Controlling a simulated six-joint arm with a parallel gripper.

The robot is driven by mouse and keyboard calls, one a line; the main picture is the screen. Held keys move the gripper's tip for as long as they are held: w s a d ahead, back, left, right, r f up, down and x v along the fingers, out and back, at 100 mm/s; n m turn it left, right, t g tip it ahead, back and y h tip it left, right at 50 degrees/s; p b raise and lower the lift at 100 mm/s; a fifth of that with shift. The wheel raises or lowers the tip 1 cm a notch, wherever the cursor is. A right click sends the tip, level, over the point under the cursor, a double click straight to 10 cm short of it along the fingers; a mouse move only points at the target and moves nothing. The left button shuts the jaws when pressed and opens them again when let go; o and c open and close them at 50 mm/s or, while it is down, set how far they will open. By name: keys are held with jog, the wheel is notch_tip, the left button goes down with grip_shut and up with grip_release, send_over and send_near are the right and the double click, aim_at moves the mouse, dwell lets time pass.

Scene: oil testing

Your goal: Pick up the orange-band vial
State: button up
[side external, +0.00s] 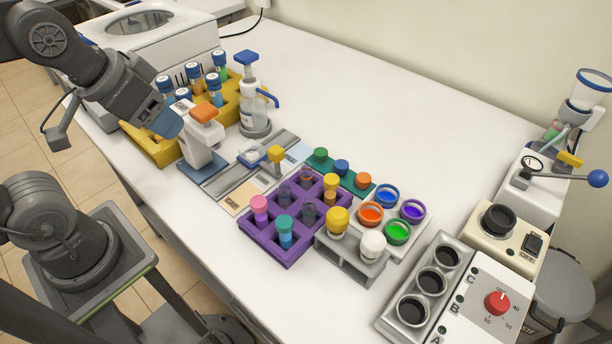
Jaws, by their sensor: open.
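My gripper (166,121) is at the upper left, over the front of the yellow rack and beside a white device with an orange top. It is open, with no vial visible in it; its fingertips are hard to make out. A purple rack (291,258) in the middle holds a pink-capped vial (258,205), a teal-capped vial (285,230), a yellow-capped vial (330,187) with an orange-brown body, and darker items. An orange cap (363,180) sits on the green strip behind the rack. I cannot tell which vial bears an orange band.
The white device (200,143) stands close to my gripper. The yellow rack (165,150) holds several blue-capped tubes. A pump bottle (254,110) stands behind. Open colour pots (370,213) and a heater block (430,285) are to the right. The table's back is clear.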

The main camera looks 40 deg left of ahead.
jog(key=w+d+m+g, duration=0.3)
jog(key=w+m, duration=0.6)
jog(key=w, duration=0.1)
jog(key=m+g, duration=0.3)
jog(key=m, duration=0.8)
send_over(306, 164)
notch_tip(306, 164, down, 7)
jog(key=f, duration=0.8)
jog(key=shift+a+f, duration=0.35)
jog(key=shift+a, duration=0.05)
jog(key=shift+d+f, duration=0.25)
jog(key=shift+f, duration=1.1)
jog(key=shift+d+f, duration=0.2)
jog(key=shift+f, duration=1.1)
jog(key=c, duration=1)
